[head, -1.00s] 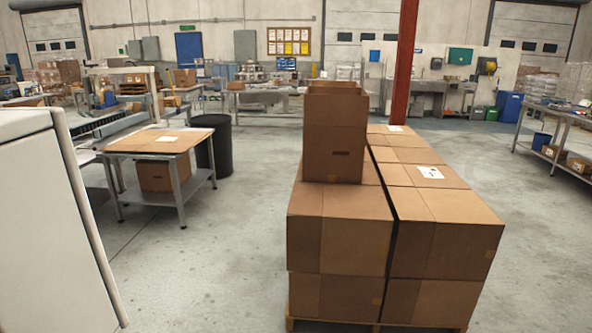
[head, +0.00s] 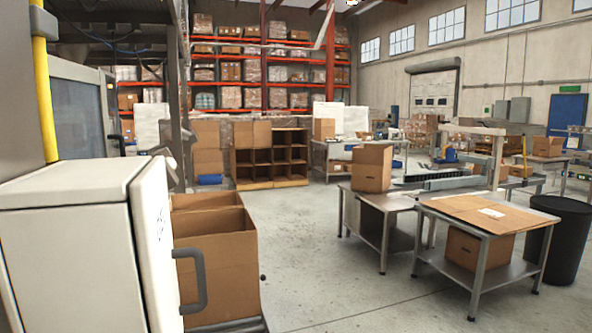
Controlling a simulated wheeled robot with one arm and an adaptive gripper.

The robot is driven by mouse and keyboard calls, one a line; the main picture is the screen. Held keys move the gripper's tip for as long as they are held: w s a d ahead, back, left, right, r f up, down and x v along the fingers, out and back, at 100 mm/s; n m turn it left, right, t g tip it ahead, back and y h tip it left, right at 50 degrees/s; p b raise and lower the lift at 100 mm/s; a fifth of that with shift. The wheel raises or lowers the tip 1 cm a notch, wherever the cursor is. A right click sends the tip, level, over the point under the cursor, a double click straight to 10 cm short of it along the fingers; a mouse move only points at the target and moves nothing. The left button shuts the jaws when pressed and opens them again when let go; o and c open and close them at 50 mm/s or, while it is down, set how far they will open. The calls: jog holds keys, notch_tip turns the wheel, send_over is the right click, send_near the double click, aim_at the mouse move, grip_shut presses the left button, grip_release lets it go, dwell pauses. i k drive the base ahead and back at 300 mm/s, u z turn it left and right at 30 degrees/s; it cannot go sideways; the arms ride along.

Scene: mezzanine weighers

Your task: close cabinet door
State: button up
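A white cabinet (head: 65,240) stands close at the left in the head view, cut off by the bottom edge. Its white door (head: 152,245) is seen at a steep angle on the cabinet's right side. A dark seam runs between door and body; I cannot tell how far the door stands open. A dark grey bar handle (head: 200,283) sticks out from the door's face to the right. The cabinet's inside is hidden. My gripper is not in view.
An open cardboard box (head: 222,250) stands on a low base just behind the door. Two metal tables (head: 375,200) (head: 485,240) and a black bin (head: 560,240) stand to the right. A yellow post (head: 42,90) rises behind the cabinet. The floor in the middle (head: 310,270) is clear.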

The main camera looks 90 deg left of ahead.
aim_at(79, 94)
jog(key=u, duration=2.1)
jog(key=i, duration=1.1)
jog(key=u, duration=2.4)
jog(key=k, duration=0.55)
jog(key=z, duration=0.85)
jog(key=i, duration=1.3)
jog(key=u, duration=0.3)
